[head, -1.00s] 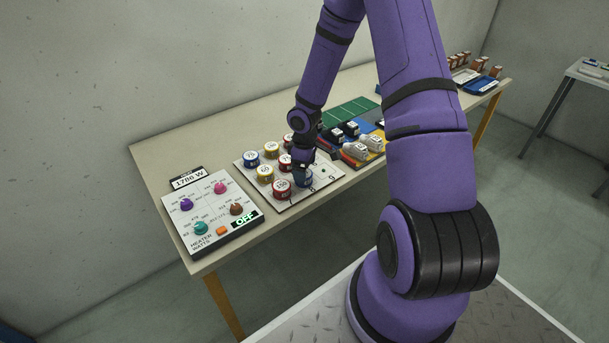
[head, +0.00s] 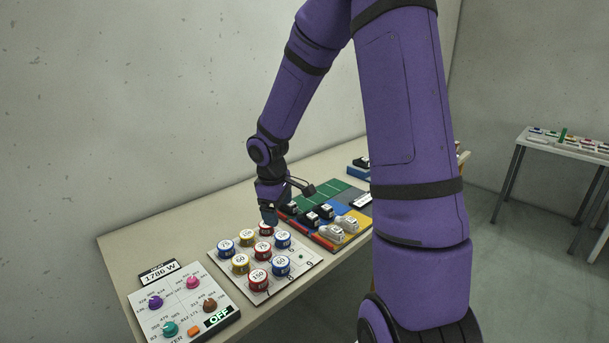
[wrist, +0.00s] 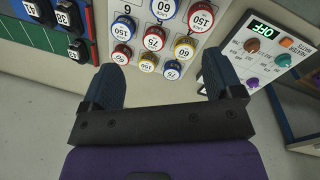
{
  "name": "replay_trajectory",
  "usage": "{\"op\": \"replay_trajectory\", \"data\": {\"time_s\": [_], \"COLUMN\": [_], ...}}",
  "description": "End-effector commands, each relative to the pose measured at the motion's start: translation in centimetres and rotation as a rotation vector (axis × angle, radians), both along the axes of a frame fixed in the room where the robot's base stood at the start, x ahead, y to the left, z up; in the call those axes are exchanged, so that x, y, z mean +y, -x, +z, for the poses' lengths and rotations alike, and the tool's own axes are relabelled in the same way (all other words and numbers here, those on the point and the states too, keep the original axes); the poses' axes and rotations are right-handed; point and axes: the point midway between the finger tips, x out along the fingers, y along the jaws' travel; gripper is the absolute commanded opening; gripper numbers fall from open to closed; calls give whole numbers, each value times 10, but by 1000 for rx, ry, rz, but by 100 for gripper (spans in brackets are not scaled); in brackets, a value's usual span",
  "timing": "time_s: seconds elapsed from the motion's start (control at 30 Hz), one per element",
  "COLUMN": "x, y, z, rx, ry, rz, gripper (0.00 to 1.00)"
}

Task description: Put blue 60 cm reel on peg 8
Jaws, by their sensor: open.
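The blue 60 reel (head: 281,265) sits on the reel board (head: 312,262), in the middle place of the near row, with a red 150 reel (head: 258,279) beside it. It also shows in the wrist view (wrist: 163,9), upright and cut by the top edge. The end place of that row, right of the blue reel, holds a bare peg (head: 301,257). My gripper (head: 269,218) is raised near the board's far end. In the wrist view its two fingers (wrist: 160,78) stand wide apart, empty, clear of the blue reel.
Several other reels fill the board, among them a yellow 60 reel (head: 240,263) and a blue 75 reel (head: 225,247). A heater dial panel (head: 182,308) lies left. A coloured tray (head: 330,237) with black and white blocks lies right. The table's back left is bare.

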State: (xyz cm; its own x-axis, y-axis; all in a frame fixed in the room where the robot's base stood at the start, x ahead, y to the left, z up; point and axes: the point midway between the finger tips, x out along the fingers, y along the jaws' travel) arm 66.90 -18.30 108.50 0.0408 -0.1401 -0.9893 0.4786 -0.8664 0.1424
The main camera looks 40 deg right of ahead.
Motion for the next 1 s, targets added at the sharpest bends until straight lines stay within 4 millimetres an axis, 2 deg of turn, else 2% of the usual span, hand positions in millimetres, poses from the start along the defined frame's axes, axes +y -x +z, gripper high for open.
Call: {"op": "replay_trajectory", "data": {"time_s": [0.03, 0.2, 0.5, 0.8, 1.0], "x": [6, 23, 58, 90, 106], "y": [6, 30, 89, 161, 208], "z": [20, 73, 151, 205, 224], "rx": [-21, -81, -214, -349, -414], "ry": [22, 61, 54, -56, -169], "rz": [-17, -99, -242, -366, -427], "gripper": [86, 86, 86, 86, 86]}}
